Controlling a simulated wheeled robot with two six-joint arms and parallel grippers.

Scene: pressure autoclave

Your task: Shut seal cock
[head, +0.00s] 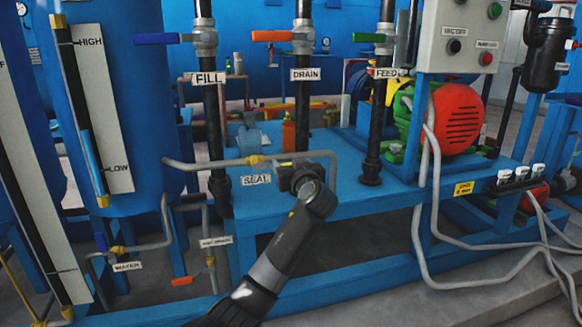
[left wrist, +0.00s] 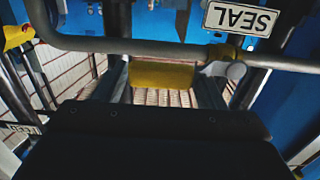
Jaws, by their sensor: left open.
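The white SEAL label (head: 257,180) hangs under a grey horizontal pipe with a brass-coloured fitting (head: 255,160), left of my left gripper (head: 290,172). In the left wrist view the label (left wrist: 240,18) appears upside down. There the seal cock's yellow handle (left wrist: 163,75) lies across the space between my two open fingers, beside the grey pipe. I cannot tell whether either finger touches it. In the head view my gripper hides most of the handle. My right gripper is not in view.
The grey pipe (head: 205,165) runs close to my left gripper. FILL (head: 209,78), DRAIN (head: 306,75) and FEED (head: 387,73) pipes stand behind. A blue tank (head: 150,160) is at left, a red motor (head: 460,115) at right. The blue frame's beam (head: 350,275) runs below my arm.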

